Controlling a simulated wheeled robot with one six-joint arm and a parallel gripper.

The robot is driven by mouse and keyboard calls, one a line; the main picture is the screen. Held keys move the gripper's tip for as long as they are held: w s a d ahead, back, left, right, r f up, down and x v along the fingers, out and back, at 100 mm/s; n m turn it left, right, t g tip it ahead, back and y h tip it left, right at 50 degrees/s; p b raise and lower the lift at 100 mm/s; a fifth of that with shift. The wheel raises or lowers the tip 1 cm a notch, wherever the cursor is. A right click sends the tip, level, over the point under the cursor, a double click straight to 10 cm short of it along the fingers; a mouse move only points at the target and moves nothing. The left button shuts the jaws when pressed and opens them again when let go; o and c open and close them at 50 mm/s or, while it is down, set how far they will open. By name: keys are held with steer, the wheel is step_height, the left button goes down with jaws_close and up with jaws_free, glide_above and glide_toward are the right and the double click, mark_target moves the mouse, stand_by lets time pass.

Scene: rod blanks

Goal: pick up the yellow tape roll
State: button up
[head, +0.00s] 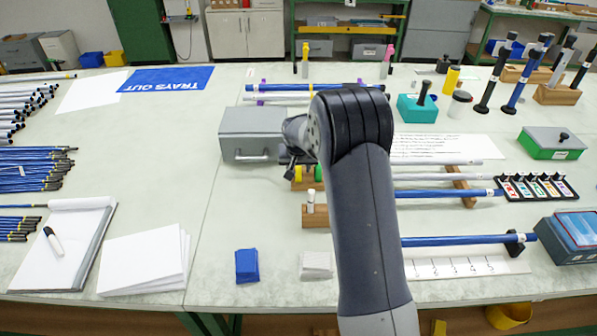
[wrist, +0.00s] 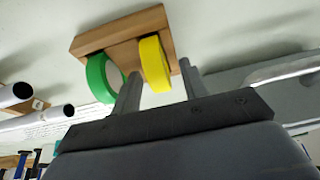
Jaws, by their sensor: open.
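The yellow tape roll (wrist: 155,62) stands on edge at a wooden holder (wrist: 120,32), beside a green tape roll (wrist: 101,78). In the head view the yellow roll (head: 298,174) shows just below my wrist, partly covered. My gripper (wrist: 160,70) is open. In the wrist view its two fingers appear on either side of the yellow roll, the left one between the yellow and green rolls. I cannot tell how far the fingertips reach along the roll or whether they touch it. In the head view my gripper (head: 289,160) is mostly hidden by my arm.
A grey drawer box (head: 252,135) stands close to the left of my gripper. White and blue rods (head: 450,193) lie on racks to the right. A second small wooden block (head: 314,215) stands nearer the front. The table left of the drawer box has clear room.

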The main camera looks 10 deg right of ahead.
steer(key=shift+f, duration=0.1)
steer(key=shift+c, duration=0.2)
jaws_close()
step_height(320, 180, up, 10)
steer(key=shift+r+b, duration=0.1)
steer(key=shift+b, duration=0.3)
steer(key=c, duration=0.6)
jaws_free()
jaws_close()
